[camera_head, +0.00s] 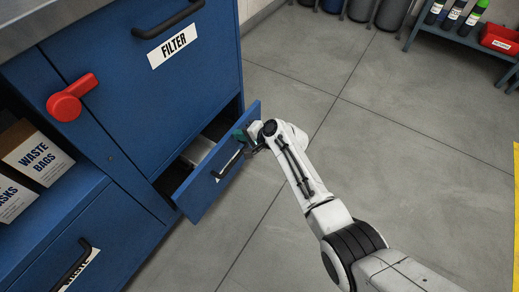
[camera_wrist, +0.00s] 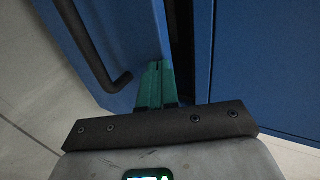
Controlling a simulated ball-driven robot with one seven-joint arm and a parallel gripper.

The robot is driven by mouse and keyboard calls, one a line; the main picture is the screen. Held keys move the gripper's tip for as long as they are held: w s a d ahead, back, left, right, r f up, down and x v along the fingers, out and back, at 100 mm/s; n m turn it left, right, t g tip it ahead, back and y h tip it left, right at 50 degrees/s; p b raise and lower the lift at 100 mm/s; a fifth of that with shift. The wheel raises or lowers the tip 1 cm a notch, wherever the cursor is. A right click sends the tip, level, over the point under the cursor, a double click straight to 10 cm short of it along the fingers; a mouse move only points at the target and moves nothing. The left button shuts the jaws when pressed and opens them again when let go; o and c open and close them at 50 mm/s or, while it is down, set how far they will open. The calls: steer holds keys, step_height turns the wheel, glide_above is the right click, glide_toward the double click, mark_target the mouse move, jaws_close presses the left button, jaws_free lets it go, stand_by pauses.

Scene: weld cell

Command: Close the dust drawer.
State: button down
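The dust drawer (camera_head: 213,178) is a blue drawer pulled partly out of the blue cabinet, with a pale interior visible behind its front. Its front carries a dark bar handle and a white label, mostly covered. My gripper (camera_head: 240,134) is at the right end of the drawer front, beside the handle. In the wrist view, the green fingers (camera_wrist: 158,80) lie side by side with no clear gap, against the edge of the drawer front (camera_wrist: 125,40). I cannot tell whether they press on it. A dark gap shows between the front and the cabinet (camera_wrist: 260,60).
Left is an open shelf with a WASTE BAGS box (camera_head: 38,158); below is another drawer (camera_head: 60,235). Grey floor to the right is clear, up to a bottle rack (camera_head: 465,38).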

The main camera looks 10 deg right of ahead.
steer(key=shift+w+a+b, duration=1.35)
steer(key=shift+w+a, duration=0.6)
steer(key=shift+d, duration=0.1)
